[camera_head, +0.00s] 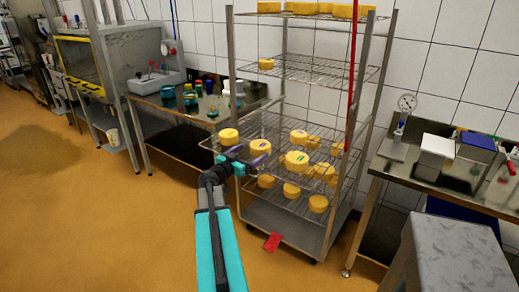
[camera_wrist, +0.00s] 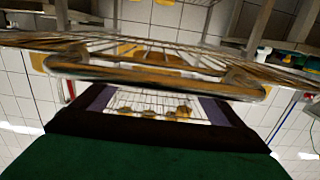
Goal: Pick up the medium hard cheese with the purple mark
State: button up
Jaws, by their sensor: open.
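Several yellow cheese wheels sit on the wire shelves of a metal rack in the head view. One wheel (camera_head: 299,137) on the middle shelf seems to carry a dark, perhaps purplish mark, too small to be sure. Another wheel (camera_head: 296,162) in front of it shows a greenish mark. My gripper (camera_head: 260,157) is open and empty at the rack's front left, close to a wheel (camera_head: 260,146) that it partly overlaps in the picture. In the wrist view the open jaws (camera_wrist: 160,103) frame a shelf with small cheeses beyond, blurred and without readable marks.
The rack (camera_head: 384,75) has upright posts and shelf edges around the cheeses; a shelf's front bar (camera_wrist: 155,78) crosses close in the wrist view. Benches stand left and right. Floor is open at the left.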

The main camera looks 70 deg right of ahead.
aim_at(260, 147)
jog(key=shift+s+d, duration=0.15)
jog(key=shift+d, duration=0.45)
jog(key=shift+p+x, duration=1.6)
jog(key=shift+x, duration=1)
jog(key=shift+s+f, duration=0.1)
jog(key=shift+f, duration=0.05)
jog(key=c, duration=1.1)
